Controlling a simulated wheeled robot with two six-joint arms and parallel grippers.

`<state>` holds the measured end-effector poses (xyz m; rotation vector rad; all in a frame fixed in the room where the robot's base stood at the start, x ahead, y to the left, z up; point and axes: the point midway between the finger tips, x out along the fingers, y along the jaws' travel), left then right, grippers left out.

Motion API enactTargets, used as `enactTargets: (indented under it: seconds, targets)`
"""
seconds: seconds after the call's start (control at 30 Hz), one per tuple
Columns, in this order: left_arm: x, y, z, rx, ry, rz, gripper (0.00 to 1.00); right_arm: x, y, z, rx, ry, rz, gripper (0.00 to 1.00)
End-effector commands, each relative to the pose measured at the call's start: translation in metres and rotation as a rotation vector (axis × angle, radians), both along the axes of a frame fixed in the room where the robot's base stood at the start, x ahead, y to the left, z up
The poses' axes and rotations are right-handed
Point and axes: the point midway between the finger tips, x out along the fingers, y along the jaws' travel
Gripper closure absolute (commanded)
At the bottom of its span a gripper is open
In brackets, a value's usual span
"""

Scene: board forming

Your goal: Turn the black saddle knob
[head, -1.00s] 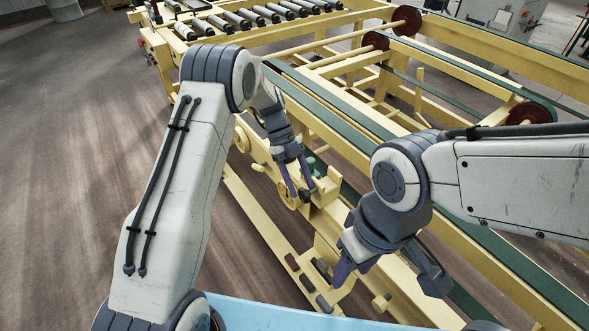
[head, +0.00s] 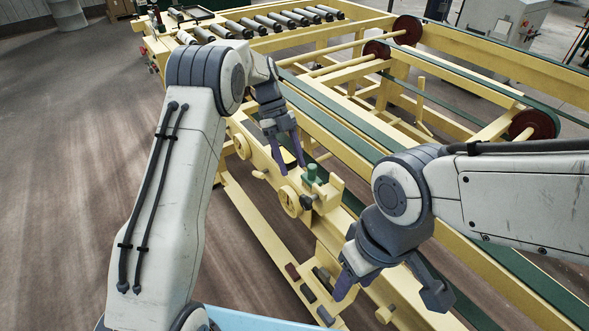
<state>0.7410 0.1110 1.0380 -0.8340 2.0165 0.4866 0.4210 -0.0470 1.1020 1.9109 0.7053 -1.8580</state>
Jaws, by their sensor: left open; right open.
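The black knob (head: 306,202) sticks out from a yellow saddle block (head: 325,193) on the machine's near rail, just right of a yellow handwheel (head: 290,201). A green cylinder (head: 311,173) stands on the saddle behind it. My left gripper (head: 292,166) is open and empty, pointing down above and slightly left of the knob, apart from it in the picture. My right gripper (head: 391,289) is open and empty, low at the right over the near rail. The knob is in plain sight; its turn angle is too small to read.
Green belts, yellow beams and dark red wheels (head: 532,125) lie behind. Rollers (head: 268,22) are at the back. Open floor (head: 60,170) lies left.

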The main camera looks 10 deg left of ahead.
Motion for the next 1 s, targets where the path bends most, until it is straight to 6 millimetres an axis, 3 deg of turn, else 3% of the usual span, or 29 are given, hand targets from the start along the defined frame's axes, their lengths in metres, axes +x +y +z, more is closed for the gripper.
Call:
enactTargets:
  seconds: [0.1, 0.3, 0.53, 0.73, 1.0]
  targets:
    - [-0.013, -0.015, 0.012, 0.136, -0.067, 0.005, 0.45, 0.000, 0.000, 0.029, 0.000, 0.000, -0.001, 0.50]
    - [-0.035, -0.031, 0.020, 0.338, -0.269, -0.001, 0.45, 0.000, 0.000, 0.065, 0.001, -0.001, -0.002, 0.50]
    - [-0.047, -0.043, 0.024, 0.390, -0.411, -0.020, 0.45, 0.000, 0.000, 0.078, 0.000, 0.000, -0.003, 0.50]
    - [-0.048, -0.043, 0.002, 0.391, -0.413, -0.021, 0.45, 0.000, 0.000, 0.083, 0.000, 0.000, -0.003, 0.50]
    - [-0.048, -0.043, -0.049, 0.391, -0.413, -0.021, 0.45, 0.000, 0.000, 0.099, 0.000, 0.000, -0.001, 0.50]
